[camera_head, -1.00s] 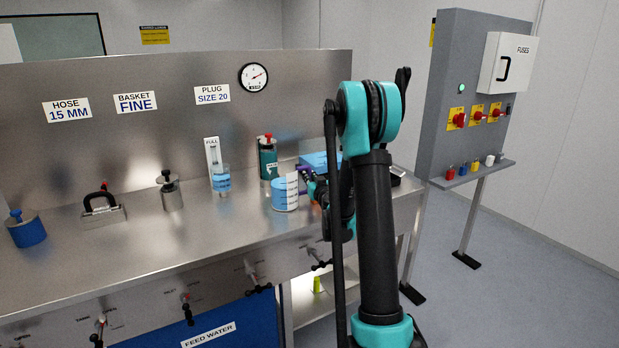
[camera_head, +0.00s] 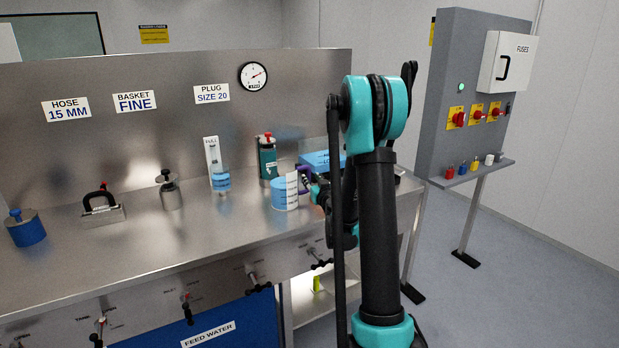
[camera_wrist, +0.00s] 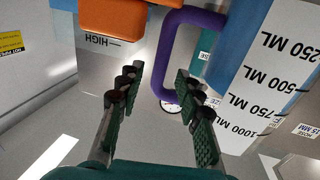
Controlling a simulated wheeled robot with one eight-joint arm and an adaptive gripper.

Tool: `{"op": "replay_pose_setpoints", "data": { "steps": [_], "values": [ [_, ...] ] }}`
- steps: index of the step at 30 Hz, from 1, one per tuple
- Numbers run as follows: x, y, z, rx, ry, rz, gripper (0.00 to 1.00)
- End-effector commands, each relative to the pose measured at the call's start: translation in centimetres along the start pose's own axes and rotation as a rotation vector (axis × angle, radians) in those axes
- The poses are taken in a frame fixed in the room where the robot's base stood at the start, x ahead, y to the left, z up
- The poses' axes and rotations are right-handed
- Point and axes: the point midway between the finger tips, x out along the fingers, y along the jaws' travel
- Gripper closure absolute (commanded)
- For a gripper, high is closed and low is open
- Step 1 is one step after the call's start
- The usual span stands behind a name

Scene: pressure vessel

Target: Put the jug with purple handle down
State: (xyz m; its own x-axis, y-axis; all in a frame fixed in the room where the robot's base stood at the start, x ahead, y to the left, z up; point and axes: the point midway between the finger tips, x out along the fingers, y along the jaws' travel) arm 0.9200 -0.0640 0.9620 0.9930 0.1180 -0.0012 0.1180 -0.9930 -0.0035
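My gripper (camera_head: 318,189) is just right of the handle, partly hidden by my arm. In the wrist view the jug's white scale (camera_wrist: 268,75), marked in ML, fills the upper right. There the purple handle (camera_wrist: 166,60) shows beyond and between the fingertips of my gripper (camera_wrist: 160,85). The fingers are spread, with a visible gap on the left of the handle; contact on the right cannot be told.
A blue box (camera_head: 318,160) is behind my gripper. A steel weight (camera_head: 169,190) stands left. The counter (camera_head: 215,235) in front of the jug is clear.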

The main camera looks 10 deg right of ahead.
Motion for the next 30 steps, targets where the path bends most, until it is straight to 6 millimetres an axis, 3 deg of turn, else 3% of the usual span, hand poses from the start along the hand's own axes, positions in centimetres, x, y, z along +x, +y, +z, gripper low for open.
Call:
{"op": "replay_pose_setpoints", "data": {
  "steps": [3, 9, 20, 23, 26, 30],
  "values": [
    [-2.8, 0.1, 0.0, 0.0, 0.0, 0.003, 0.65],
    [-6.3, 0.0, 0.0, 0.0, 0.0, 0.001, 0.65],
    [-8.4, -0.2, -0.1, 0.0, -0.003, -0.006, 0.65],
    [-9.0, -1.7, -0.5, 0.001, -0.023, -0.048, 0.65],
    [-10.6, -4.6, -0.7, 0.006, -0.077, -0.13, 0.65],
    [-14.6, -9.3, 0.3, 0.023, -0.233, -0.258, 0.65]
  ]
}}
